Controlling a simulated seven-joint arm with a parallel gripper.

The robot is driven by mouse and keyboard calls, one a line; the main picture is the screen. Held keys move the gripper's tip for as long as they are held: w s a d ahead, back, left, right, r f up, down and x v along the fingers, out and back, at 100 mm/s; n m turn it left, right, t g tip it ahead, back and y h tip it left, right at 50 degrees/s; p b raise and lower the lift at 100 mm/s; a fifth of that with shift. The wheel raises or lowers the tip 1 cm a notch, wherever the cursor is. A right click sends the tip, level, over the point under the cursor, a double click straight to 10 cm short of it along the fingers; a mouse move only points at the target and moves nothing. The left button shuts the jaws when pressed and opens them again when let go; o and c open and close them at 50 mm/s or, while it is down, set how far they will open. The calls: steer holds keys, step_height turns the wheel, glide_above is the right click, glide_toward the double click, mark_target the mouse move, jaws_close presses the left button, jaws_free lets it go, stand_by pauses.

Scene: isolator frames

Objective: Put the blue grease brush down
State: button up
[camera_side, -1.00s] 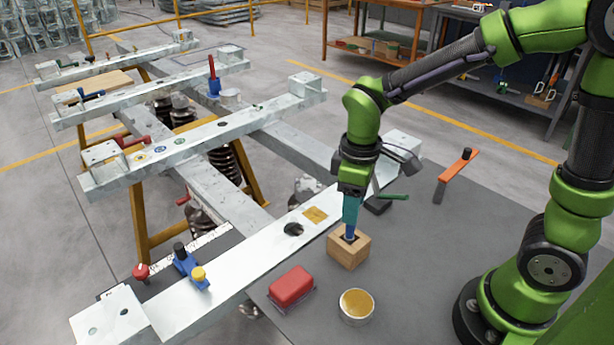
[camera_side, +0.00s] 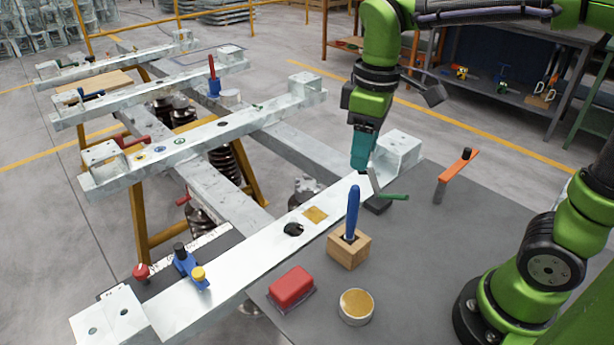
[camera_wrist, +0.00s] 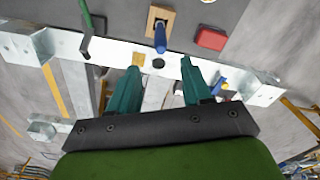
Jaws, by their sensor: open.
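The blue grease brush (camera_side: 352,212) stands upright in the hole of a wooden block (camera_side: 349,252), its handle pointing up. The block sits on the grey table top. In the wrist view the brush (camera_wrist: 160,38) and its block (camera_wrist: 168,14) show at the top. My gripper (camera_side: 364,168) is above and behind the brush, apart from it. In the wrist view my gripper (camera_wrist: 158,76) has its two teal fingers spread with nothing between them. The brush's lower end is hidden inside the block.
A red block-like dish (camera_side: 291,287) and a round tin of yellow grease (camera_side: 356,306) stand in front of the wooden block. A green-handled tool (camera_side: 388,197) lies behind it. An orange-handled tool (camera_side: 458,167) is to the right. The steel beam (camera_side: 250,265) runs along the left.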

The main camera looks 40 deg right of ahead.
steer(key=s+d+m+t+y, duration=0.1)
steer(key=s+d+m+t, duration=0.2)
steer(key=s+m+t, duration=0.3)
steer(key=shift+s+d+f+m+t+y, duration=0.2)
steer(key=shift+s+m+t+y, duration=0.15)
steer(key=shift+m, duration=1.15)
